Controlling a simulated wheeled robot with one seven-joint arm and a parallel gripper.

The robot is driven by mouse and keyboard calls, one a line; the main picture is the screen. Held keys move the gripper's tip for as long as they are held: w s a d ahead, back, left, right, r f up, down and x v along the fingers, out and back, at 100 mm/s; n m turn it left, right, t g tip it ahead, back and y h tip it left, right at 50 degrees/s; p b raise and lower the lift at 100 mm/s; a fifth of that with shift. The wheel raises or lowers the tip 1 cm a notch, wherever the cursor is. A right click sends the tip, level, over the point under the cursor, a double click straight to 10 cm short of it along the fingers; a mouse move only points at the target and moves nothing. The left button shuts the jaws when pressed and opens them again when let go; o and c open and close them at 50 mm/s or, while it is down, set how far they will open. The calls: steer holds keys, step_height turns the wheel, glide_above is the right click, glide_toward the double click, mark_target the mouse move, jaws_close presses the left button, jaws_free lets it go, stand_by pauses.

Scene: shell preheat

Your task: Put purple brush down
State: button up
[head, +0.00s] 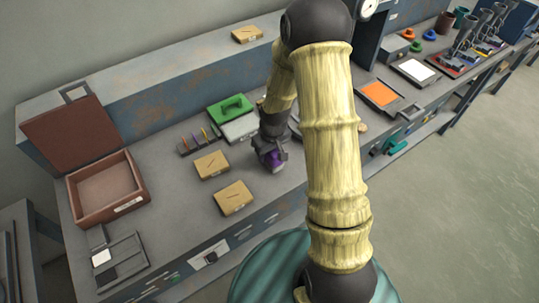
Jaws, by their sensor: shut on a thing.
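My gripper (271,156) hangs over the middle of the grey workbench, right of two tan boxes. It is shut on the purple brush (275,158), of which only a small purple part and a pale lower end show. The pale end is close to the bench top near its front edge; I cannot tell whether it touches. My own arm hides part of the bench behind and right of the gripper.
Two tan boxes (232,197) lie left of the gripper. An open brown box (106,190) is at left. Bare bench (165,205) lies between.

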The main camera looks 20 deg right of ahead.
steer(key=shift+f, duration=0.9)
steer(key=shift+f, duration=0.15)
steer(key=o, duration=1)
steer(key=r, duration=0.4)
steer(key=s+r, duration=0.1)
steer(key=r, duration=0.7)
steer(key=shift+s+d+r, duration=0.15)
steer(key=shift+d, duration=0.1)
